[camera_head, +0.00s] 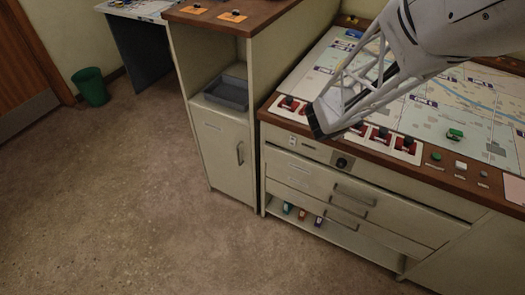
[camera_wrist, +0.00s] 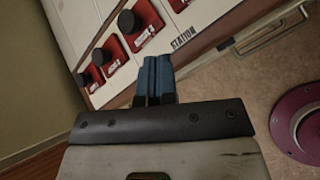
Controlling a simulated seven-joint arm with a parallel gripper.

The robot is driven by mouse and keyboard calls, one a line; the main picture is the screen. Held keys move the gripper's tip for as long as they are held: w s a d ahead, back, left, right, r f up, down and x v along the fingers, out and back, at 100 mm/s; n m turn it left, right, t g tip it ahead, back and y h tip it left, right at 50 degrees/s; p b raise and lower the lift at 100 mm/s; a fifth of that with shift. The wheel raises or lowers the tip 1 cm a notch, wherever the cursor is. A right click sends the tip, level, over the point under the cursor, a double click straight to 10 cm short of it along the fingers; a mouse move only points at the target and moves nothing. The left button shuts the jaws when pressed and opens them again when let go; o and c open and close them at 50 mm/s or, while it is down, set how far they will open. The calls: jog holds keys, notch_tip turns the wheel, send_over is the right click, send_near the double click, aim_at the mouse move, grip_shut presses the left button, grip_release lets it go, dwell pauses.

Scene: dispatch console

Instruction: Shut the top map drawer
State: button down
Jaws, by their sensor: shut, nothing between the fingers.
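The top map drawer (camera_head: 315,178) is the upper cream front under the console top, with a bar handle (camera_head: 355,195). A dark gap runs along its upper edge, and it seems to stand a little out from the console. A bar handle (camera_wrist: 272,32) also shows at the upper right of the wrist view. My gripper's blue fingers (camera_wrist: 155,70) are pressed together with nothing between them. In the head view the dark end of my gripper (camera_head: 316,122) is over the console's front edge, above and left of the drawer handle; its fingertips are not clear there.
A lower drawer (camera_head: 348,220) sits beneath, above an open shelf with several coloured items (camera_head: 303,213). Red switches (camera_head: 380,135) line the console's front edge. A cabinet with a grey tray (camera_head: 226,92) stands to the left. The floor (camera_head: 130,200) in front is clear.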

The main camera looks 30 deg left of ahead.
jog(key=s+a+r+n+t, duration=0.1)
jog(key=s+a+n+t, duration=0.1)
jog(key=s+a, duration=0.45)
jog(key=s+a+r+n+t, duration=0.1)
jog(key=s+a+n, duration=0.2)
jog(key=a, duration=0.7)
jog(key=s+a+n+t, duration=0.2)
jog(key=s+a, duration=0.3)
jog(key=a, duration=0.4)
notch_tip(320, 180, down, 24)
jog(key=shift+s+d, duration=0.15)
jog(key=shift+f, duration=0.1)
send_near(266, 148)
jog(key=x, duration=0.5)
jog(key=shift+f, duration=0.25)
jog(key=shift+w, duration=1.05)
